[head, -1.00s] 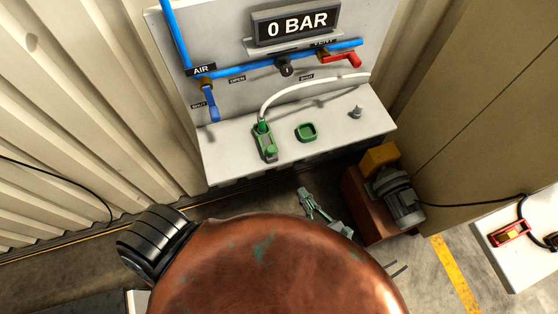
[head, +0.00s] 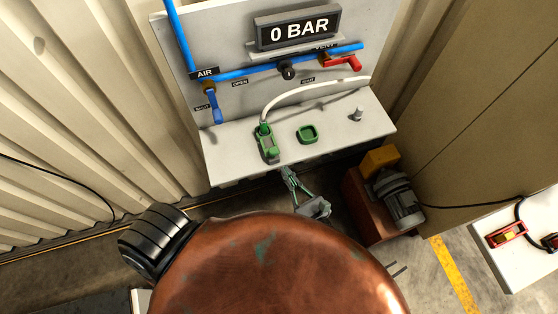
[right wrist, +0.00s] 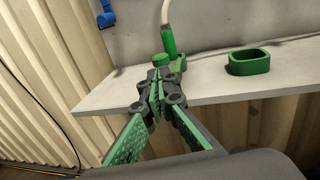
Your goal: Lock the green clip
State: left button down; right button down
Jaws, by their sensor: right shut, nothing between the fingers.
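The green clip (head: 268,145) stands on the pale shelf, with a white hose (head: 300,90) running into its far end. Whether its catch is locked is too small to tell. My right gripper (head: 288,172) is just in front of the shelf's front edge, below and right of the clip. In the right wrist view its fingers (right wrist: 160,78) are shut and empty. They point toward the clip and cover most of it, leaving green parts (right wrist: 180,63) showing behind the tips. Contact cannot be told. My left gripper is not in view.
A green square ring (head: 308,133) and a small grey peg (head: 357,113) are on the shelf (head: 225,160). Behind are a blue AIR handle (head: 215,107), a red handle (head: 345,63) and a display (head: 298,32) reading 0 BAR. A motor unit (head: 400,200) stands right below.

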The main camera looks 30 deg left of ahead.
aim_at(275, 155)
jog(key=x, duration=0.5)
jog(key=shift+d, duration=0.1)
